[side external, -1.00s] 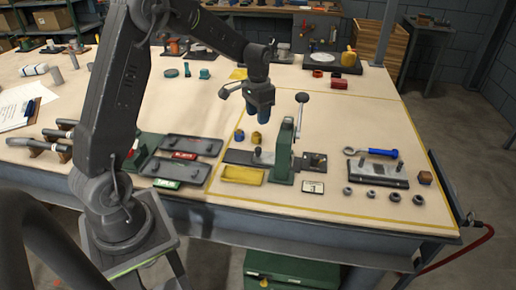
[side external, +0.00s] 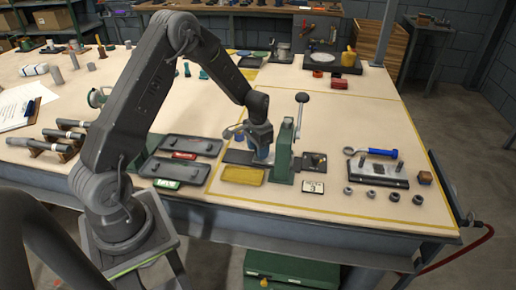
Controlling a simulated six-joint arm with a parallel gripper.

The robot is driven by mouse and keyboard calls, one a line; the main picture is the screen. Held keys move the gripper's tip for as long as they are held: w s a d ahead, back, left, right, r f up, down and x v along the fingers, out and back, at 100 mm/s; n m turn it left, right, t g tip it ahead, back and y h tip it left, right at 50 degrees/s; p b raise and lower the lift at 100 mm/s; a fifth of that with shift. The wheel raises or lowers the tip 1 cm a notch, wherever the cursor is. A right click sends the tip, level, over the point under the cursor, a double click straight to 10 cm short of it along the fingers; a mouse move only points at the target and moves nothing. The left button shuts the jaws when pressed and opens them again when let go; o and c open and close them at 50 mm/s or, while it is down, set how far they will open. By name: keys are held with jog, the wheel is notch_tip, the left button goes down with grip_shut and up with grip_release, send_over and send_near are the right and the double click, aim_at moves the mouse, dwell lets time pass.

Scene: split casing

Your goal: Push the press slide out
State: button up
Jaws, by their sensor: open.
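The press slide (side external: 237,157), a flat dark plate, shows on the left of the press. A dark block (side external: 314,162) shows on the press's right side. My gripper (side external: 250,147) is open and low over the left part of the slide, close beside the press column. It hides part of the slide and the knob on it. I cannot tell whether the fingers touch the slide or the knob.
A yellow tray (side external: 242,175) lies in front of the slide. Two grey trays (side external: 190,145) (side external: 170,170) lie to the left.

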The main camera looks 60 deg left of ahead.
grip_shut()
dwell(0.4)
jog(key=s+a, duration=0.8)
jog(key=shift+a, duration=0.15)
jog(key=shift+s, duration=0.1)
grip_release()
jog(key=shift+r, duration=0.15)
notch_tip(320, 180, up, 14)
dwell(0.4)
